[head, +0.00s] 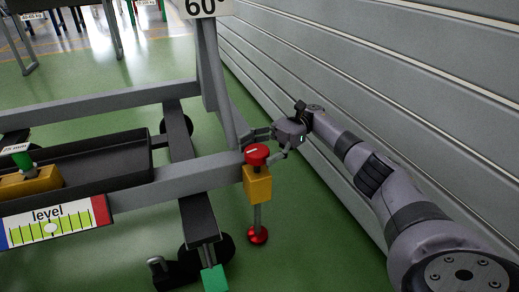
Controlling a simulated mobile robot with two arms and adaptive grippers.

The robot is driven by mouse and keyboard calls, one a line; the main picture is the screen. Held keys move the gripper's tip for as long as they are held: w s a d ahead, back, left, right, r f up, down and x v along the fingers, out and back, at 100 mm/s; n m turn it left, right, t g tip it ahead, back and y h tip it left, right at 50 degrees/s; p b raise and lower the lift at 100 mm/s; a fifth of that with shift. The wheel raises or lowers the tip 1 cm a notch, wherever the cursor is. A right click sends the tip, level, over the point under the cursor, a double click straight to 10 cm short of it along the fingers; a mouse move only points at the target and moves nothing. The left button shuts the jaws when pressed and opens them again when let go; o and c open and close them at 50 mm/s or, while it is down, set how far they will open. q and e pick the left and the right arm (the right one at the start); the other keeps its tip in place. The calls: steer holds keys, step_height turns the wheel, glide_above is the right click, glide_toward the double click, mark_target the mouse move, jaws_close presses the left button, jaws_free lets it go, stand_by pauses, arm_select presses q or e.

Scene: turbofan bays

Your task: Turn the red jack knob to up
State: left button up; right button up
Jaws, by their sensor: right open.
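The red jack knob (257,153) sits on top of a yellow jack block (257,185) at the right end of the grey frame's front beam. A thin rod runs down from the block to a red foot (257,236) near the green floor. My right gripper (265,139) is open, just behind and to the right of the knob, with its fingers close to it. Whether a finger touches the knob cannot be told. My left gripper is not in view.
A level gauge (52,222) is on the front beam at left. A yellow block with a green knob (22,161) stands at the far left. A grey slatted wall (400,90) runs close along the right. A post with a 60° sign (205,7) rises behind.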

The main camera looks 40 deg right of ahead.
mark_target(260, 147)
step_height(260, 147, up, 10)
stand_by(0.7)
